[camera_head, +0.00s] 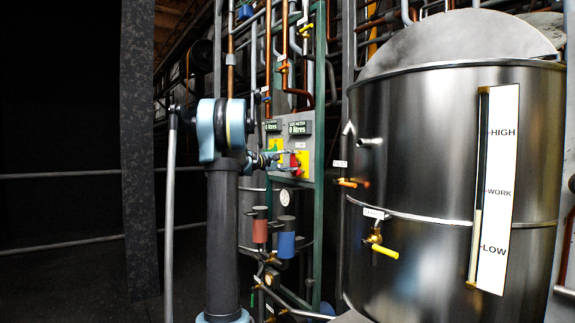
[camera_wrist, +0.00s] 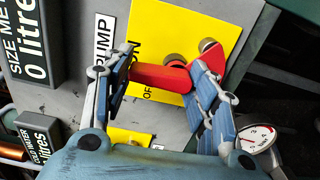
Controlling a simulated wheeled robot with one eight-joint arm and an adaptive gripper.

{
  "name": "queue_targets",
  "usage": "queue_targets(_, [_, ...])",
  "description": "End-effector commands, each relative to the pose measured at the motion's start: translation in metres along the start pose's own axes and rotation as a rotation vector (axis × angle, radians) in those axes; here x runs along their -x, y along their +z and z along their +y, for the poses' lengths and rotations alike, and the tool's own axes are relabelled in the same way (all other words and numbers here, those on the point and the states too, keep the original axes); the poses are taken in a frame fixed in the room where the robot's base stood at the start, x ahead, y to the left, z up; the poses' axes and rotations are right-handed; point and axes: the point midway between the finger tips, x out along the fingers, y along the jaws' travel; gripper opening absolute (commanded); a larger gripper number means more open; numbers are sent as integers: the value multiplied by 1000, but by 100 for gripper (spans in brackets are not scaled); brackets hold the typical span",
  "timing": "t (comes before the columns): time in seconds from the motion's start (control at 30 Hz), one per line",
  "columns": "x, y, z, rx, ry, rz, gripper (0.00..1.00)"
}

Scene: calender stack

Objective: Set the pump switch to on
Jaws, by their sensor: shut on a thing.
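The pump switch (camera_wrist: 160,78) has a red handle on a yellow plate (camera_wrist: 185,25), beside a PUMP label (camera_wrist: 103,38). My gripper (camera_wrist: 162,72) is shut on the red handle in the wrist view, with one finger at each side. The handle lies across the picture between the fingers. ON and part of OFF show on the plate near the left finger. The fingers hide parts of the switch, and I cannot tell its setting. In the head view my gripper (camera_head: 281,160) reaches the switch panel (camera_head: 308,146) from the left.
Two litre meters sit beside the switch; the size meter (camera_wrist: 35,60) is nearest. A round gauge (camera_wrist: 256,138) is close to the right finger. A large steel tank (camera_head: 430,150) with taps stands right of the panel. Pipes run around the panel.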

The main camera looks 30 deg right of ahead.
Motion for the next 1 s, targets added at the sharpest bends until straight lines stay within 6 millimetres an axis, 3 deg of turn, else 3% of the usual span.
queue_targets(0.6, [-3, -1, 2, -40, 3, 3, 29])
queue_targets(0.63, [-3, -1, 2, -40, 3, 3, 57])
queue_targets(0.7, [-3, -1, 2, -40, 3, 2, 73])
queue_targets(1.0, [-1, 0, 1, -40, 1, 1, 73])
